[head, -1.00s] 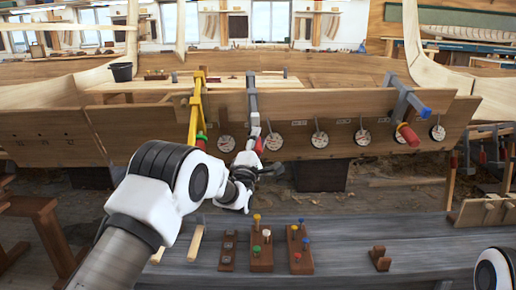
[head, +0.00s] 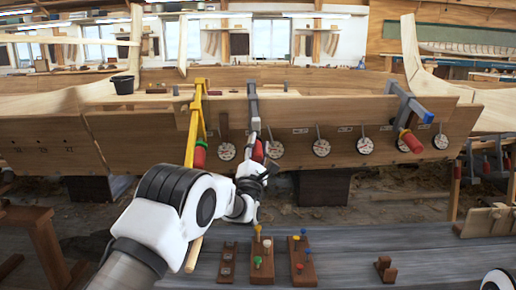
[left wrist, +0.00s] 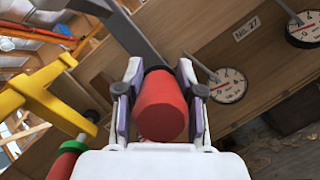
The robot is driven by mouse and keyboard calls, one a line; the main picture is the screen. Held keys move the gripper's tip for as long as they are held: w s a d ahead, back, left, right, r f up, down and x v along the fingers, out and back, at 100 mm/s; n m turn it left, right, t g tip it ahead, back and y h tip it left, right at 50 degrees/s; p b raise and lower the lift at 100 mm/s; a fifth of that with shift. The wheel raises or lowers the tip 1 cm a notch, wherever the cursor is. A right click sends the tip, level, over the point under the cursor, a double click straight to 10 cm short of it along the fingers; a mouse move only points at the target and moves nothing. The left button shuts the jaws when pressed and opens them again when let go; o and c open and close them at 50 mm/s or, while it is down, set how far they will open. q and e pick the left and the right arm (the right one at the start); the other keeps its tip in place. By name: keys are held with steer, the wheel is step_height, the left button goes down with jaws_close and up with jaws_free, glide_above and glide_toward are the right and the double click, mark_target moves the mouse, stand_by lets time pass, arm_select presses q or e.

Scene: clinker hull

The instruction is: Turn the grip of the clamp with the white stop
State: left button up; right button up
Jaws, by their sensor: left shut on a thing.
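The middle grey clamp (head: 253,105) hangs on the edge of the hull plank, its red grip (head: 258,150) below. I cannot clearly make out its stop's colour now. My left gripper (head: 255,163) reaches up to this grip from below. In the left wrist view the red grip (left wrist: 162,108) sits between the two fingers of my left gripper (left wrist: 160,78), which is shut on it. The fingers and wrist hide part of the grip in the head view. My right gripper is out of view.
A yellow clamp (head: 198,110) with a green stop and red grip stands close to the left. A grey clamp (head: 405,103) with a blue part is farther right. Round dials (head: 321,148) line the plank. A bench (head: 430,262) with peg blocks lies below.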

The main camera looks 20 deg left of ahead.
arm_select(q)
steer(key=shift+r, duration=0.15)
steer(key=o, duration=1.2)
steer(key=shift+c, duration=0.2)
steer(key=shift+w, duration=0.1)
steer(key=shift+s+f, duration=0.35)
steer(key=shift+f, duration=0.05)
steer(key=a+v, duration=0.1)
steer(key=v, duration=1)
steer(key=shift+d, duration=0.5)
